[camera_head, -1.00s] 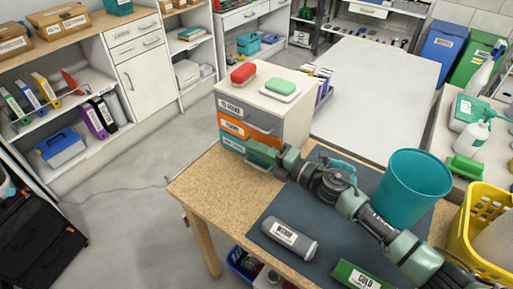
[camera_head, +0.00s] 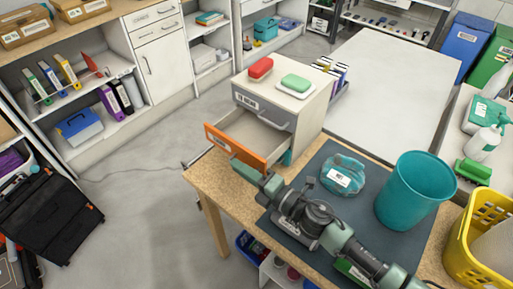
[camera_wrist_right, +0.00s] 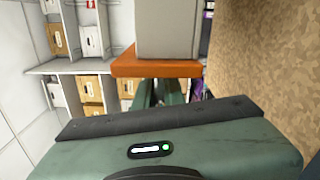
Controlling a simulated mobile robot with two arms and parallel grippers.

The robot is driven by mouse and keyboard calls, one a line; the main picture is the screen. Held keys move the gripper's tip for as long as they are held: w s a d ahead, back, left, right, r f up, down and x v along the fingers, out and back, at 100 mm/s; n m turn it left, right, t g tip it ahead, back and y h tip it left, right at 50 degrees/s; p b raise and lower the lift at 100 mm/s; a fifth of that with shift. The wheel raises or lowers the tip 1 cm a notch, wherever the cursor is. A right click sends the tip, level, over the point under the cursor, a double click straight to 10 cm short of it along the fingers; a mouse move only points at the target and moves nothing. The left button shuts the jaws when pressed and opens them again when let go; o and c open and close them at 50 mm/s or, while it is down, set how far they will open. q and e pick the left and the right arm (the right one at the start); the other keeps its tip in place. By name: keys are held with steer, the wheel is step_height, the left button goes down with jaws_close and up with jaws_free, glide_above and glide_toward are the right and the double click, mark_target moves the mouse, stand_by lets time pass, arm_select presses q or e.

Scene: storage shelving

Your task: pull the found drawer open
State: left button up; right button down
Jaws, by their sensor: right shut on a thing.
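A small drawer unit (camera_head: 309,118) stands on the wooden table, with a grey top drawer (camera_head: 262,112) that is shut. The orange drawer (camera_head: 236,147) below it stands out well past the front, and its inside looks empty. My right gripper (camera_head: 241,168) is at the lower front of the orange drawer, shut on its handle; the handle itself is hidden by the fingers. In the right wrist view, the orange drawer (camera_wrist_right: 157,67) is just beyond the fingers (camera_wrist_right: 160,93). A teal bottom drawer (camera_head: 288,157) is mostly hidden. My left gripper is not in view.
A red dish (camera_head: 261,68) and a green sponge (camera_head: 295,82) on a white dish lie on the unit's top. A teal bin (camera_head: 415,189), a teal item (camera_head: 343,174) and a yellow basket (camera_head: 482,237) stand to the right. Open floor (camera_head: 140,205) lies left of the table.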

steer(key=shift+s+a+r, duration=0.15)
steer(key=shift+s+a, duration=0.2)
steer(key=shift+s, duration=0.05)
steer(key=c, duration=1.5)
jaws_free()
steer(key=shift+c, duration=0.2)
steer(key=b+v, duration=0.1)
steer(key=v, duration=0.7)
steer(key=shift+b, duration=0.3)
